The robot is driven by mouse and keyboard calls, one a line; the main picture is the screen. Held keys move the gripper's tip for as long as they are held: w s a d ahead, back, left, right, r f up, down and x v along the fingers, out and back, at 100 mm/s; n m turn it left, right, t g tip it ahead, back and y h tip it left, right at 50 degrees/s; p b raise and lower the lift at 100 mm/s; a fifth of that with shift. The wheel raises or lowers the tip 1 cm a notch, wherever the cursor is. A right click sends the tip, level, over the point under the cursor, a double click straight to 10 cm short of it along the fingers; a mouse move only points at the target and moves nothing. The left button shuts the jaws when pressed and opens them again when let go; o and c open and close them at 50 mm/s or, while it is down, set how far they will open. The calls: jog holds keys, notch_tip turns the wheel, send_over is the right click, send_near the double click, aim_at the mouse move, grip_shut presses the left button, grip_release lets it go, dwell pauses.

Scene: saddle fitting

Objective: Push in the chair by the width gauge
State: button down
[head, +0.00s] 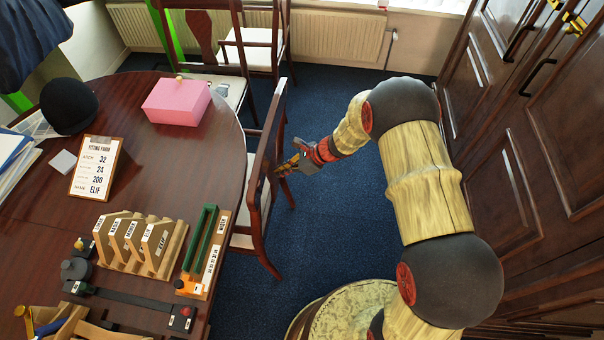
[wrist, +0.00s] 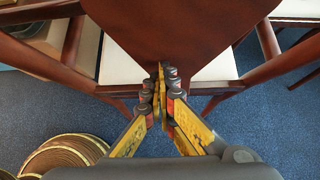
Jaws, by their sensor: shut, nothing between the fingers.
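A dark wooden chair (head: 264,165) with a pale seat stands at the right side of the oval table (head: 140,190). Its seat is partly hidden by its own back and the table edge. My gripper (head: 284,169) is shut and empty, just right of the chair's back. In the wrist view, my gripper's fingertips (wrist: 161,78) overlap the dark back panel (wrist: 180,30), in front of the white seat (wrist: 212,68). I cannot tell if they touch it. A green-framed measuring device (head: 203,240) on a wooden base, possibly the width gauge, lies on the table near this chair.
A slotted wooden rack (head: 140,243), a black bar with end blocks (head: 130,298), a pink box (head: 177,102), a black helmet (head: 68,105) and a form board (head: 96,167) are on the table. More chairs (head: 262,38) stand behind. Wooden cabinets (head: 545,150) line the right; blue carpet (head: 345,225) lies between.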

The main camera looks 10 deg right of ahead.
aim_at(272, 172)
jog(key=shift+w+a+r, duration=0.1)
jog(key=shift+w+a, duration=0.2)
jog(key=shift+a, duration=0.65)
jog(key=shift+w+a+r, duration=0.1)
jog(key=shift+w+a, duration=0.15)
jog(key=shift+a, duration=0.7)
jog(key=shift+s+d+f, duration=0.1)
jog(key=shift+s+d, duration=0.05)
jog(key=shift+d, duration=0.3)
jog(key=d, duration=0.1)
jog(key=s+d, duration=0.1)
jog(key=d, duration=0.1)
jog(key=shift+d, duration=0.15)
jog(key=p+v, duration=0.3)
jog(key=v, duration=0.7)
jog(key=shift+p, duration=0.4)
